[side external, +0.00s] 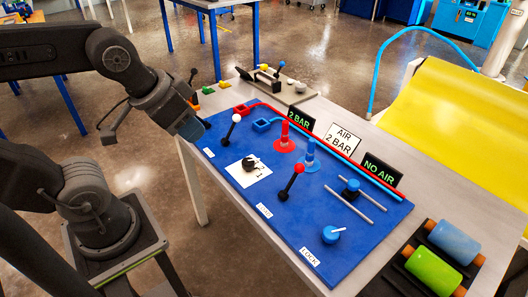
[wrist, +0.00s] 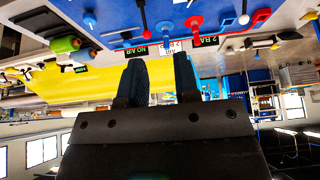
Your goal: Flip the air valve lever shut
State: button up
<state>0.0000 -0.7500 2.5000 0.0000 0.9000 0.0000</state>
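Two ball-tipped levers stand on the blue board (side external: 262,208): one with a white ball (side external: 236,118) near its left end, one with a red ball (side external: 298,168) near the middle. I cannot tell which is the air valve lever. Both lean up from the board. The white ball (wrist: 244,19) and red ball (wrist: 146,33) also show in the wrist view. My gripper (side external: 188,128) is above the board's left edge, left of the white-ball lever and apart from it. In the wrist view, my gripper (wrist: 159,57) has its two fingers spread with nothing between them.
A black knob sits on a white card (side external: 262,171); a blue dial (side external: 331,234) is near the LOCK label. Signs reading 2 BAR (side external: 299,115), AIR 2 BAR (side external: 339,139) and NO AIR (side external: 382,170) stand behind. Green and blue rollers (side external: 433,269) are at right.

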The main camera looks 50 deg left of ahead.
jog(key=shift+a+f, duration=0.15)
jog(key=shift+f, duration=0.05)
jog(key=shift+c, duration=1.4)
jog(key=a+f+m+g+y, duration=0.1)
jog(key=f+g, duration=0.1)
jog(key=a+f+m+g+y, duration=0.1)
jog(key=a+f+m+g, duration=0.1)
jog(key=f, duration=0.1)
jog(key=a+f+m+g+y, duration=0.1)
jog(key=a+f, duration=0.1)
jog(key=shift+s+f+g+y, duration=0.15)
jog(key=shift+g+y, duration=0.15)
jog(key=shift+g, duration=0.1)
grip_shut()
jog(key=w+a+f+m+t+y, duration=0.2)
jog(key=a+f+m+y, duration=0.5)
jog(key=m, duration=0.7)
jog(key=w+a+f+m+t+y, duration=0.3)
jog(key=a+f+m+y, duration=0.4)
jog(key=m, duration=0.8)
jog(key=shift+w+f+y, duration=0.6)
jog(key=shift+f+y, duration=0.2)
jog(key=shift+f, duration=0.8)
